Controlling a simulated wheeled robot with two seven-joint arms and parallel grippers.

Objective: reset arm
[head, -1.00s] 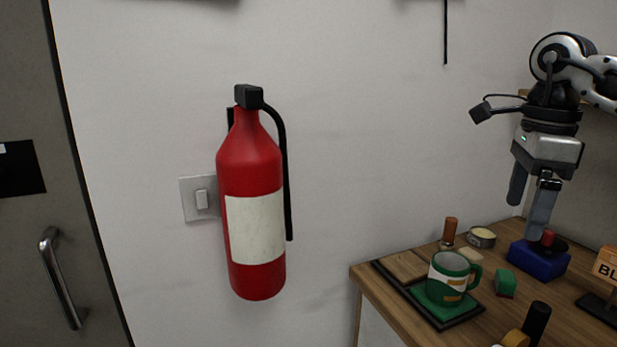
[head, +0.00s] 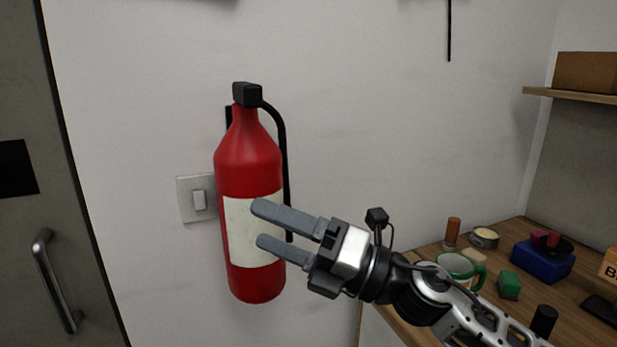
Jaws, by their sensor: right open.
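My right gripper (head: 259,224) shows in the head view, in front of the fire extinguisher's label. Its two grey fingers point left, are spread apart and hold nothing. My right arm comes in from the lower right, across the front of the wooden counter. My left gripper is not in view.
A red fire extinguisher (head: 246,162) hangs on the white wall beside a light switch (head: 198,199). A door with a metal handle (head: 56,285) is at the left.

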